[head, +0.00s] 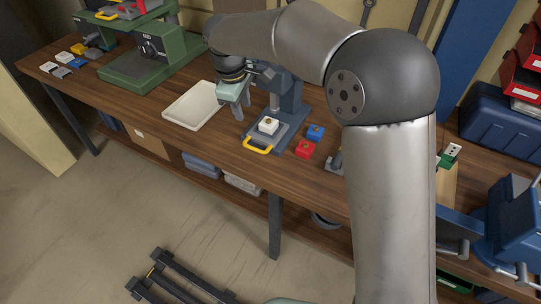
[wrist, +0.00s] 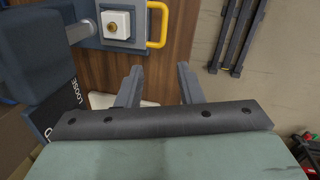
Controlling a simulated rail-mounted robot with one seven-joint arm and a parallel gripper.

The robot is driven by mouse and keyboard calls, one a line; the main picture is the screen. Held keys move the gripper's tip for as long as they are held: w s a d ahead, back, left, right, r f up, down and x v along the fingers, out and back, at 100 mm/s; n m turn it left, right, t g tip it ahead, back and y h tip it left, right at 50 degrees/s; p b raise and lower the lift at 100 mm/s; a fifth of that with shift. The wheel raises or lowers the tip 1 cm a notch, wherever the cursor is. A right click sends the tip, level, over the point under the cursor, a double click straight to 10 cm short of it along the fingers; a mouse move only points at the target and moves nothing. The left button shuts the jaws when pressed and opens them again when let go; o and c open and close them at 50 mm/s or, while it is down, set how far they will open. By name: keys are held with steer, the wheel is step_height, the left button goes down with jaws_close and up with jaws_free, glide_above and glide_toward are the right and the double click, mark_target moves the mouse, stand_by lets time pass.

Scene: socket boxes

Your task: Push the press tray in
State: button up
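The press (head: 287,92) is a blue-grey machine standing on the wooden bench. Its press tray (head: 285,134) extends out of the front, with a yellow handle (head: 257,145) at its front edge. A white socket box (head: 268,125) with a brass-coloured centre sits on the tray. In the wrist view the tray (wrist: 89,38), the handle (wrist: 157,24) and the white box (wrist: 116,25) show at the top. My gripper (head: 241,110) hangs just left of the tray, above the bench, fingers pointing down. In the wrist view its fingers (wrist: 160,84) are apart with nothing between them.
An empty cream tray (head: 192,106) lies left of my gripper. A blue block (head: 315,132) and a red block (head: 305,149) sit right of the press tray. A green machine (head: 150,60) stands farther left. The bench's front edge runs close to the yellow handle.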

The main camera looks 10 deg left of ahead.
mark_target(251, 147)
steer(key=shift+m, duration=0.8)
steer(key=f, duration=0.5)
steer(key=w+f+p, duration=0.1)
steer(key=f, duration=0.5)
steer(key=w+f, duration=0.1)
steer(key=f, duration=0.4)
steer(key=shift+w+d+f+p, duration=0.2)
steer(key=shift+w+d+p, duration=0.05)
steer(key=shift+p, duration=0.05)
